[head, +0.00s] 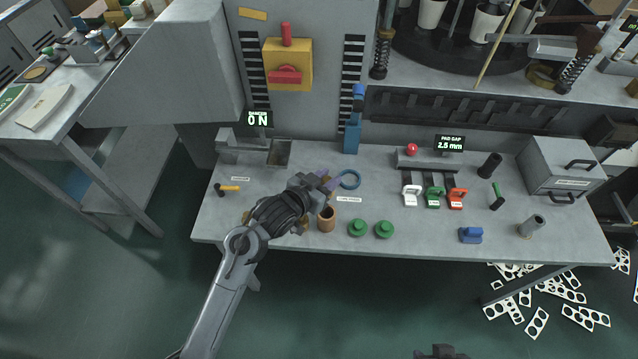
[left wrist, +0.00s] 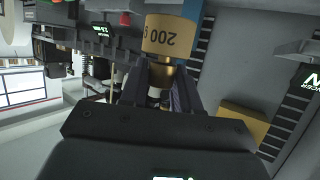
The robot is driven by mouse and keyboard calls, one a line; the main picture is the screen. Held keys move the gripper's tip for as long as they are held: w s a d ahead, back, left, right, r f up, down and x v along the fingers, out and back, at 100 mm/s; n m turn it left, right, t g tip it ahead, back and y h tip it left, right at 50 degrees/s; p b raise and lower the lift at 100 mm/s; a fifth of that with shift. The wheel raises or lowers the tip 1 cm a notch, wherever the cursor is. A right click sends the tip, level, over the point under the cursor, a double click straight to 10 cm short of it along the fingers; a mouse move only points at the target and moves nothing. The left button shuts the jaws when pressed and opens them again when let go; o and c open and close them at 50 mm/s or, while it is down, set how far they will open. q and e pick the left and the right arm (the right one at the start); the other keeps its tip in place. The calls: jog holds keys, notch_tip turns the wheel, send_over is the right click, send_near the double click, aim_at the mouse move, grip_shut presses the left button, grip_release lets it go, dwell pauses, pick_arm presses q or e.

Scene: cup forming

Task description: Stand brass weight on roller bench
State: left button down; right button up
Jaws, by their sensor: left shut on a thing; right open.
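In the head view the weight is hidden by my gripper, which is over the left-middle part of the grey bench (head: 385,180). I cannot tell its height above the top. My right gripper (head: 440,352) barely shows at the bottom edge, open and off the bench.
A blue ring (head: 349,179) lies beside my left gripper. A brown cup (head: 326,220) and green knobbed pieces (head: 357,228) stand near the front edge.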

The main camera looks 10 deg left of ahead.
pick_arm(q)
jog(key=shift+w+a+f+b, duration=0.55)
jog(key=shift+a+f+b, duration=0.2)
jog(key=shift+a+f, duration=0.9)
jog(key=shift+w+a+f+b, duration=0.5)
jog(key=shift+a+f+b, duration=0.2)
jog(key=shift+a+f, duration=1)
jog(key=shift+w+a+f+b, duration=0.55)
jog(key=shift+a+f+b, duration=0.2)
jog(key=shift+a+f, duration=0.9)
jog(key=shift+f, duration=0.15)
